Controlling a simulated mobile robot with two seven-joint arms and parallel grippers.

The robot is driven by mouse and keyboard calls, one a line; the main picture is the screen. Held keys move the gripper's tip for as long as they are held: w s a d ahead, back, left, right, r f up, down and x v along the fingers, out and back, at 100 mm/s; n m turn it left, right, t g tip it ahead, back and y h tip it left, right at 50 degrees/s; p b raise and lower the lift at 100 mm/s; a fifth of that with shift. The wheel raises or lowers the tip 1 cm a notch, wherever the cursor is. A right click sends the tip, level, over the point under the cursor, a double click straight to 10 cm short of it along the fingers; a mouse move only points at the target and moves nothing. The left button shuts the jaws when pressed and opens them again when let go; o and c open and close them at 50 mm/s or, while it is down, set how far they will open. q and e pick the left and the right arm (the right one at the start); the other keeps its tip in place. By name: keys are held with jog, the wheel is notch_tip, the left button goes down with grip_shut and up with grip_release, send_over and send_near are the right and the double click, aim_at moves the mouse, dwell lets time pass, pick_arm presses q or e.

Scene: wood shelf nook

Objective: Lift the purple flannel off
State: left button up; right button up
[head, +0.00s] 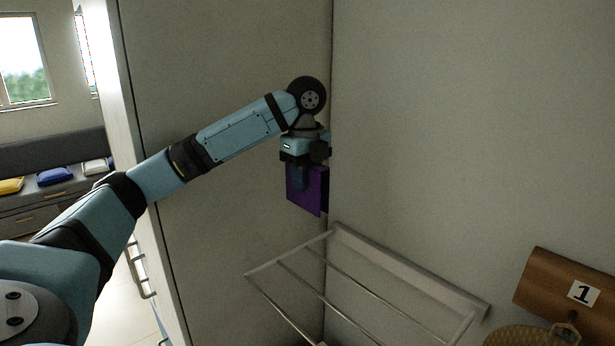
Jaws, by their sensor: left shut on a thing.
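The purple flannel (308,198) hangs as a flat, dark purple square below my left gripper (301,182), near the corner where two walls meet. My left gripper points down and is shut on the flannel's upper part, covering some of it. The flannel is above the drying rack (318,293), which is fixed to the right wall and has several thin bars. A gap shows between the flannel's lower edge and the rack. My right gripper is not in view.
A wooden board (560,290) with a "1" label (584,293) is on the right wall, with a woven item (525,335) below it. A tall panel (225,230) stands close behind my left arm. Folded cloths (55,176) lie on a far bench at left.

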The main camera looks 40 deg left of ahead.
pick_arm(q)
jog(key=s, duration=0.9)
jog(key=shift+s+a, duration=0.35)
jog(key=shift+a, duration=0.1)
dwell(0.6)
